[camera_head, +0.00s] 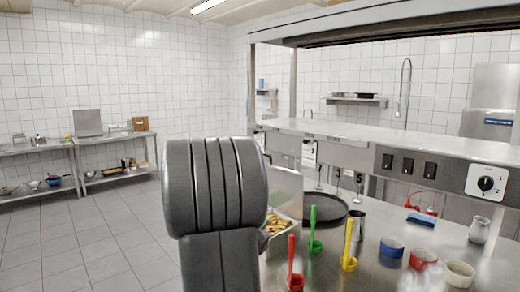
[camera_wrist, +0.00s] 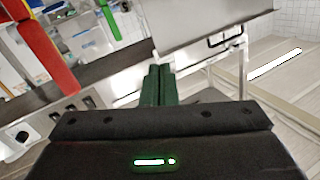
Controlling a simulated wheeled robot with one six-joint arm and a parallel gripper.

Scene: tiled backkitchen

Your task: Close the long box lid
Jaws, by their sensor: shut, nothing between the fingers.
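The long metal box (camera_head: 270,243) stands on the steel counter in the head view, partly hidden behind my arm. Yellowish food pieces show inside it. Its lid (camera_head: 286,188) is open and stands up steeply from the box. In the wrist view the lid appears as a pale steel panel (camera_wrist: 190,28) with a black handle (camera_wrist: 226,35) at its edge. My gripper (camera_wrist: 160,70) is shut and empty, with its fingertips close below the panel in the picture. I cannot tell whether they touch it. In the head view my arm hides the gripper.
Red (camera_head: 295,267), green (camera_head: 314,230) and yellow (camera_head: 349,247) upright handles stand on the counter right of the box. A dark round pan (camera_head: 325,207) lies behind them. Small bowls (camera_head: 391,247) stand further right. A raised steel shelf (camera_head: 400,142) runs behind.

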